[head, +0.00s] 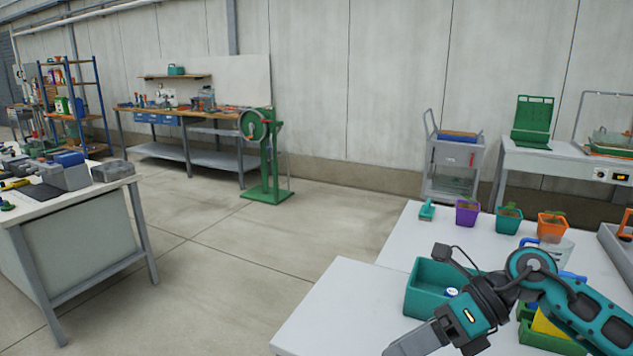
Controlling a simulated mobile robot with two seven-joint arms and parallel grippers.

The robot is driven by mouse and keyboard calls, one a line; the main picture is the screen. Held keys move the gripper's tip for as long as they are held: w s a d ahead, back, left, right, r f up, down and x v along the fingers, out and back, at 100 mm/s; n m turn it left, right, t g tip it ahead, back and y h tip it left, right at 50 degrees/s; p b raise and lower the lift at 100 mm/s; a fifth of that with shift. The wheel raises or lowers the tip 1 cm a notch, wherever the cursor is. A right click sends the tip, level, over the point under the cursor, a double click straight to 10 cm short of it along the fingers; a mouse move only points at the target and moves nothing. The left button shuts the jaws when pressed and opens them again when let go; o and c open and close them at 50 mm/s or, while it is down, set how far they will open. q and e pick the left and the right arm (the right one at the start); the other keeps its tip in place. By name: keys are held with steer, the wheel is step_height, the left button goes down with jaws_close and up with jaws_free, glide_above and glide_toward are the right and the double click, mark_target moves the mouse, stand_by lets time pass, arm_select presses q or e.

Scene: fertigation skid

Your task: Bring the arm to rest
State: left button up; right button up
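My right arm (545,285), teal and dark grey, comes in from the lower right. It reaches left over the white table (335,305). Its grey gripper end (405,343) points down and left at the bottom edge of the view. The fingers are not shown clearly enough to tell whether they are open or shut. My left gripper is not in view.
A teal bin (425,285) stands close behind my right wrist, partly hidden by it. Purple (467,213), teal (508,219) and orange (551,226) plant pots line the table's back. A clear jug (555,252) is behind the arm. Open floor (230,250) lies left.

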steer(key=a+r+m+t+y, duration=0.2)
steer(key=a+m+t+y, duration=0.3)
steer(key=a+m+y, duration=0.3)
steer(key=d+f+m+t+h, duration=0.55)
steer(key=f+m+h, duration=0.2)
steer(key=m, duration=0.65)
steer(key=d+f+m+t+h, duration=0.4)
steer(key=f+m+t+h, duration=0.3)
steer(key=m, duration=0.7)
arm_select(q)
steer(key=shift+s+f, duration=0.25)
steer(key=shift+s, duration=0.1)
arm_select(e)
steer(key=s+d+f+m+g+h, duration=0.2)
steer(key=s+f+m+g, duration=0.3)
steer(key=s+f, duration=0.6)
step_height(320, 180, down, 2)
steer(key=shift+d+f+m+g+h, duration=0.15)
steer(key=shift+d+m+g+h, duration=0.2)
steer(key=shift+m+h, duration=0.35)
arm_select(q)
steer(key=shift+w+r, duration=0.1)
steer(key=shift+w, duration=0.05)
arm_select(e)
steer(key=shift+c, duration=0.3)
